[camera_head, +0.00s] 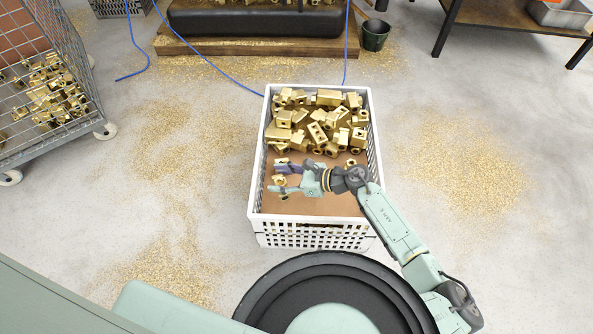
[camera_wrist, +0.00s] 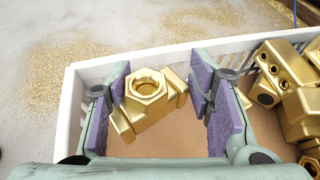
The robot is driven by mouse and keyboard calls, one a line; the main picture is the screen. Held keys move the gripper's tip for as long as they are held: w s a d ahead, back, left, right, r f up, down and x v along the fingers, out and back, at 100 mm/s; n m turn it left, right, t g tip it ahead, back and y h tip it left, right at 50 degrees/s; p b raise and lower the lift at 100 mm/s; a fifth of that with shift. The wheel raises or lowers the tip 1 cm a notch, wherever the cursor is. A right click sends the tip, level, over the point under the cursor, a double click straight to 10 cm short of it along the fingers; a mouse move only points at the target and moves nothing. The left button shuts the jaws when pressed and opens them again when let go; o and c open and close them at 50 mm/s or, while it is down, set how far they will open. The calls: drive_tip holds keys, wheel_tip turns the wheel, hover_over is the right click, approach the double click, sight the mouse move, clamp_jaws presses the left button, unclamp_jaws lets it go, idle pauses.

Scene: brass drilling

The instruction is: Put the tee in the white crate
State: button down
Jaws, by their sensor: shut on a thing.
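The white crate (camera_head: 256,177) stands on the floor in front of me, with brass parts heaped in its far half and a mostly bare brown bottom in its near half. My gripper (camera_head: 280,178) is over the crate's near half, toward the left wall. It is shut on the brass tee (camera_wrist: 150,98), a gold fitting with a hexagonal open end facing up. In the wrist view the tee sits between the purple finger pads, over the brown bottom and inside the crate's rim (camera_wrist: 68,115). How high it hangs above the bottom I cannot tell.
Brass fittings (camera_head: 318,125) are heaped in the crate's far half. A wire cart (camera_head: 75,70) with brass parts stands at the left. A wooden pallet (camera_head: 250,47), a dark bucket (camera_head: 375,36) and a table (camera_head: 510,18) are behind. Brass chips lie on the floor.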

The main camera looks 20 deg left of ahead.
drive_tip(key=shift+f+b, duration=0.3)
drive_tip(key=shift+f, duration=3.3)
drive_tip(key=c, duration=0.8)
unclamp_jaws()
drive_tip(key=shift+f, duration=0.1)
drive_tip(key=shift+o, duration=0.2)
drive_tip(key=v, duration=1.1)
drive_tip(key=shift+b, duration=0.4)
drive_tip(key=shift+d+r, duration=0.3)
drive_tip(key=shift+d, duration=0.2)
drive_tip(key=shift+r, duration=0.1)
